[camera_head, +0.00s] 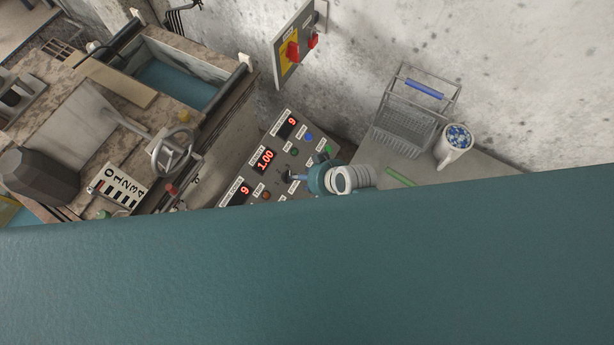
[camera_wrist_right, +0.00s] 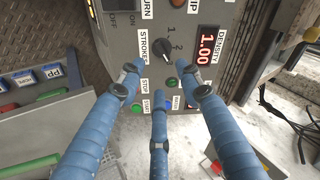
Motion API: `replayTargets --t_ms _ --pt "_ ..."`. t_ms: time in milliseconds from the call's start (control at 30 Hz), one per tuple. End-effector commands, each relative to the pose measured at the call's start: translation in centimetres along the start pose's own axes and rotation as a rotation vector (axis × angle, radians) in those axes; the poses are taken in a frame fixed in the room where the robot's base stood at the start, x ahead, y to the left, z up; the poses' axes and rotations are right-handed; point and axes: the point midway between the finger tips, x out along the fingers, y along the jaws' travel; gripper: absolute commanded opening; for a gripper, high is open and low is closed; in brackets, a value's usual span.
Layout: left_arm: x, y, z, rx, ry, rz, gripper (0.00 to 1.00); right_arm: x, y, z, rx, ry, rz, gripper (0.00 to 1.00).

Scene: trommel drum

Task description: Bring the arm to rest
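My right gripper (camera_head: 293,177) is in front of the grey control panel (camera_head: 258,183) in the head view, partly hidden by its own wrist. In the right wrist view its blue fingers (camera_wrist_right: 166,76) are spread with nothing between them. Their tips point at the panel, just below the black strokes knob (camera_wrist_right: 165,51), which stands between the marks 1 and 2. I cannot tell if a fingertip touches the panel. The red density display (camera_wrist_right: 207,47) reads 1.00. My left gripper is not in view.
A large teal surface (camera_head: 310,270) blocks the lower head view; I cannot tell what it is. A red switch (camera_head: 292,52) is on the wall. A worktable (camera_head: 60,75) is at left.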

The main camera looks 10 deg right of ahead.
Motion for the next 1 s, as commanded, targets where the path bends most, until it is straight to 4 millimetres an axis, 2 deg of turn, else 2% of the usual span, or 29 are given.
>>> replayTargets --t_ms 200,767,867,967,1000 --pt "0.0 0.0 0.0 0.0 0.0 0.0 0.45 -1.0 0.0 0.1 -0.001 -0.001 0.001 0.35" --pt "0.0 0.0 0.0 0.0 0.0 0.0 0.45 -0.9 0.1 0.1 -0.001 -0.001 0.002 0.35" --pt "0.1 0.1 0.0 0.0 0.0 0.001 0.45 -0.1 1.3 1.2 -0.008 -0.014 0.02 0.35" --pt "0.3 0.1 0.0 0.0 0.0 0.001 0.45 1.8 4.3 4.3 -0.029 -0.043 0.067 0.35" --pt "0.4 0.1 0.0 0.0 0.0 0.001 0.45 2.7 6.0 6.0 -0.044 -0.059 0.092 0.35"
